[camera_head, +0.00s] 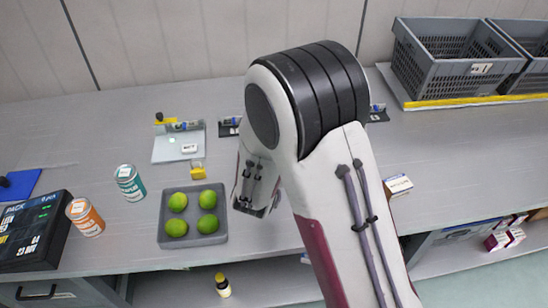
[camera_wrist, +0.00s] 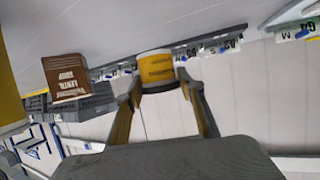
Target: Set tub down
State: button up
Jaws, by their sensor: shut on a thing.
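In the wrist view, a yellow tub (camera_wrist: 156,72) with dark print and a pale end sits between the two fingertips of my gripper (camera_wrist: 160,86). The fingers are closed against its sides. The grey work surface (camera_wrist: 120,20) spans the top of that view; I cannot tell whether the tub touches it. In the head view, my arm covers the middle of the table (camera_head: 100,240), and the tub and fingertips are hidden behind it.
A grey tray (camera_head: 164,232) with several green fruits, a teal can (camera_head: 129,183) and an orange can (camera_head: 85,218) stand left of my arm. Grey crates (camera_head: 440,75) stand back right. A small box (camera_head: 398,185) lies to the right. A brown soup carton (camera_wrist: 65,78) shows in the wrist view.

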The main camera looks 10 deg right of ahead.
jog(key=shift+f, duration=2.05)
jog(key=shift+f, duration=0.15)
jog(key=o, duration=1.1)
jog(key=shift+o, duration=0.2)
jog(key=shift+v, duration=6.1)
jog(key=shift+w+r, duration=0.1)
jog(key=shift+r, duration=0.1)
